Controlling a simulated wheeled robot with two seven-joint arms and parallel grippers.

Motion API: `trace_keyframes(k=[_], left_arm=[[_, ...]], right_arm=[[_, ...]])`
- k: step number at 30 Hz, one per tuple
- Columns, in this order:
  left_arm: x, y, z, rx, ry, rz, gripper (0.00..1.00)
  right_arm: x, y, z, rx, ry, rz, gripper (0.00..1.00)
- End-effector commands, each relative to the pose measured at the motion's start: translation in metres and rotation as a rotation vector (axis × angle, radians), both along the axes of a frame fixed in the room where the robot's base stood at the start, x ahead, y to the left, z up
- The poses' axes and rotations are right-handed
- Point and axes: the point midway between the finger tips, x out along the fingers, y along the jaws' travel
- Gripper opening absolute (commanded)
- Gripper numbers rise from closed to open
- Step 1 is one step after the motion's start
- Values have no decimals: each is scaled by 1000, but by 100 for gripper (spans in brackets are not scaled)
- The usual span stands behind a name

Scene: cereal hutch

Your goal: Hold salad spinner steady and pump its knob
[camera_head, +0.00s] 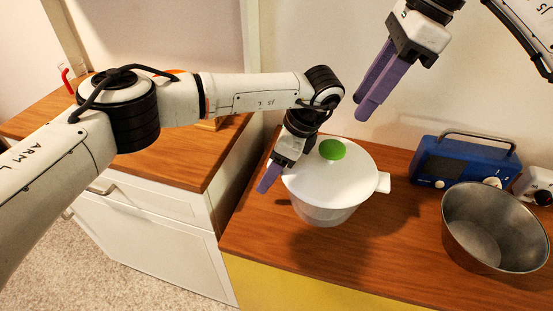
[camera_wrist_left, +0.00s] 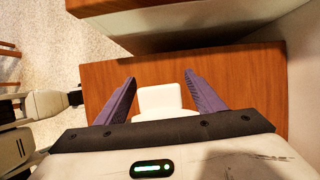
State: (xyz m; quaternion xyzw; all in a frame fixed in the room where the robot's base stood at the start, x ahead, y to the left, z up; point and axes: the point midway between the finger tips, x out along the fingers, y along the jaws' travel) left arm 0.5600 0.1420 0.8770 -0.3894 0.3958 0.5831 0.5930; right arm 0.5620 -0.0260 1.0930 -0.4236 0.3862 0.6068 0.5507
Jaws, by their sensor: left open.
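The salad spinner is a white bowl (camera_head: 325,214) with a white lid (camera_head: 312,178) and a green knob (camera_head: 332,149) on top. It stands upright on the wooden counter. A white handle (camera_head: 383,183) juts from its right side. My left gripper (camera_head: 268,180) is at the spinner's left side, open. In the left wrist view its purple fingers (camera_wrist_left: 165,95) stand apart with a white handle (camera_wrist_left: 160,98) showing between them. The handle's contact with the fingers cannot be told. My right gripper (camera_head: 367,112) is above and behind the spinner, apart from the knob, its fingers together and empty.
A blue radio (camera_head: 463,163) and a metal bowl (camera_head: 493,228) stand on the wooden counter (camera_head: 390,260) to the right. A lower-left cabinet (camera_head: 150,215) with a wooden top stands beside the counter. The counter's front area by the spinner is clear.

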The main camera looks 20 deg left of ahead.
Motion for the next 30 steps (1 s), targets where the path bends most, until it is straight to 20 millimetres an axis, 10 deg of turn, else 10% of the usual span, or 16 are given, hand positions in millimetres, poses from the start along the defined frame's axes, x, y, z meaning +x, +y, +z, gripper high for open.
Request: trace_keyframes(k=[9,20,30], left_arm=[[0,1,-3,-1,0,-1,62],[0,0,-3,-2,1,-2,2],[-1,0,-3,-2,1,-3,0]], right_arm=[[0,0,0,0,0,0,31],[0,0,0,0,0,0,31],[0,0,0,0,0,0,28]])
